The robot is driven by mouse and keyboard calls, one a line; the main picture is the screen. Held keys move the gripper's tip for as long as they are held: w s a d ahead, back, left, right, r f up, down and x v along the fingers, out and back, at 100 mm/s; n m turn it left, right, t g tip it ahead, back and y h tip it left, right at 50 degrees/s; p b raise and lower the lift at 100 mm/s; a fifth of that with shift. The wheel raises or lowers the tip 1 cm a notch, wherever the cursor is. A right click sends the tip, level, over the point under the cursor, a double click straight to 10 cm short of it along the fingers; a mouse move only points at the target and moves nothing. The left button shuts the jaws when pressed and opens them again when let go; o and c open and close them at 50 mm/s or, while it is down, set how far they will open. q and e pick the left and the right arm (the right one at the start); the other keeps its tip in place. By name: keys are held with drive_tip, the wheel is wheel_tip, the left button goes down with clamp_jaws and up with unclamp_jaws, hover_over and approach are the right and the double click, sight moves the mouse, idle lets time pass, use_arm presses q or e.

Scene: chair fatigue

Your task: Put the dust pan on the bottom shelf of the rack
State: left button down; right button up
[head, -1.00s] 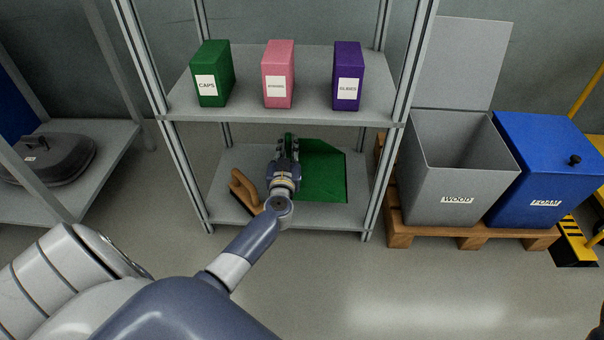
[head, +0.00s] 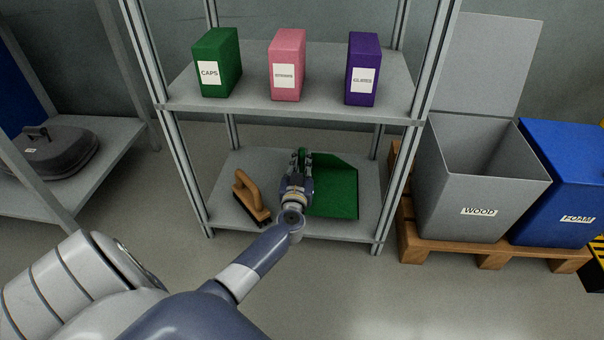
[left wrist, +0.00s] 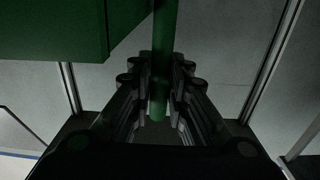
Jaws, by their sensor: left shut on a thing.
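The green dust pan (head: 337,190) is at the bottom shelf (head: 340,229) of the metal rack, to the right of my left gripper. My left gripper (head: 302,160) reaches in low over that shelf and is shut on the dust pan's handle. In the left wrist view the green handle (left wrist: 163,60) runs between the fingers (left wrist: 158,85), and part of the pan (left wrist: 60,30) fills the upper left. Whether the pan rests fully on the shelf is hard to tell. My right gripper is not in view.
A brown brush (head: 250,194) stands on the bottom shelf left of my gripper. The upper shelf holds green (head: 217,64), pink (head: 288,66) and purple (head: 362,70) boxes. A grey wood bin (head: 480,185) and a blue foam bin (head: 560,180) stand on a pallet at right.

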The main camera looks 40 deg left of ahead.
sight(302, 170)
use_arm(q)
wheel_tip(302, 170, down, 4)
drive_tip(key=b, duration=0.3)
drive_tip(key=shift+r, duration=0.35)
drive_tip(key=c, duration=2)
unclamp_jaws()
drive_tip(key=shift+f, duration=0.25)
drive_tip(key=o, duration=0.5)
drive_tip(key=shift+c, duration=0.2)
drive_tip(key=shift+r, duration=0.1)
